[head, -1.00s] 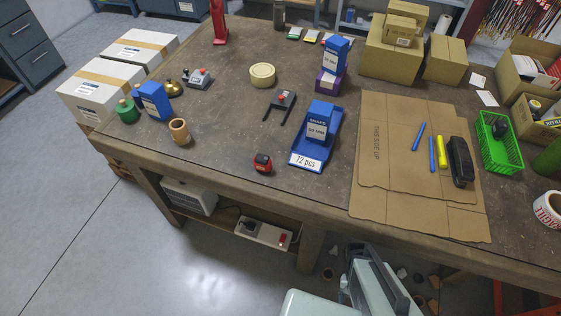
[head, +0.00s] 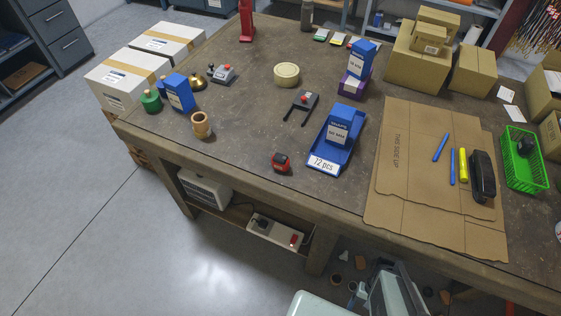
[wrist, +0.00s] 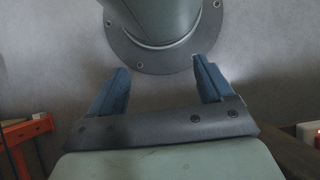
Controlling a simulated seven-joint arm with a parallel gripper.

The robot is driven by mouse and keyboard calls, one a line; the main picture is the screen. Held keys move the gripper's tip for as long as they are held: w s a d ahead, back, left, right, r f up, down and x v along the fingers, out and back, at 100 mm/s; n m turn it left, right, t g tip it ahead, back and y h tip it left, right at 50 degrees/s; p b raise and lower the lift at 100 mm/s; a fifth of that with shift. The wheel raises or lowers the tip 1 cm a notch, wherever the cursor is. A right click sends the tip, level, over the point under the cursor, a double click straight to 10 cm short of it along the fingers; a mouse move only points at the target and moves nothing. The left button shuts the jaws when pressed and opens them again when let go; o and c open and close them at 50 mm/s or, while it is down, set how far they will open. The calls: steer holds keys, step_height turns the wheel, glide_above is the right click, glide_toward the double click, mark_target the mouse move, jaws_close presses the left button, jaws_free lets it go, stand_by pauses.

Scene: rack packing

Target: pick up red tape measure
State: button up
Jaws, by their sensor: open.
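A small red and black tape measure (head: 281,163) sits on the workbench (head: 235,120) near its front edge, in the head view. It stands just left of a blue tray (head: 322,168) labelled 72 pcs. My gripper (wrist: 160,88) is open and empty in the wrist view, its two blue fingers apart, facing a grey round flanged part. The tape measure is not in the wrist view. In the head view part of my arm shows at the bottom, below the bench front and well away from the tape measure.
Cardboard sheets (head: 400,195) cover the bench to the right. The bench between cup and tape measure is clear.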

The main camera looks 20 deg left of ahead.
steer(key=shift+c, duration=0.3)
steer(key=shift+c, duration=1.2)
